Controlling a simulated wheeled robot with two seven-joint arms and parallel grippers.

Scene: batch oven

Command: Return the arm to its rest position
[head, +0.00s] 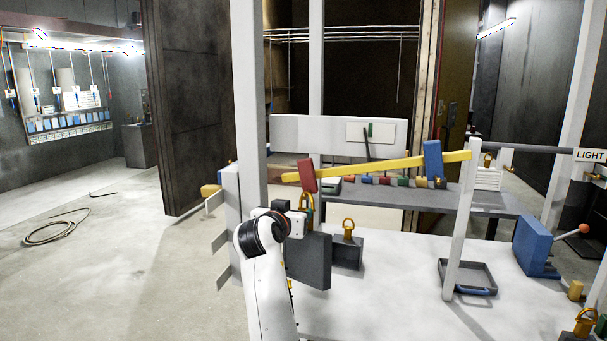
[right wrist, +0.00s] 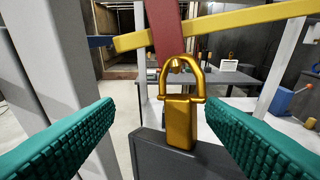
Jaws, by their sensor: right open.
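My right arm (head: 268,285) rises from the bottom middle of the head view, bent at a black joint. My right gripper (right wrist: 160,112) is open, its two teal ridged fingers apart on either side of a brass padlock (right wrist: 180,120). Neither finger visibly touches the padlock. The padlock's shackle is at the lower end of a red piece (right wrist: 165,30); I cannot tell if it is closed through it. The red piece (head: 307,176) is at the left end of a yellow bar (head: 400,164). My left gripper is not in view.
A white post (head: 246,100) rises close to the left of my gripper. A black tray (head: 468,276) and blue box (head: 535,245) stand at right. Open floor (head: 120,270) lies left.

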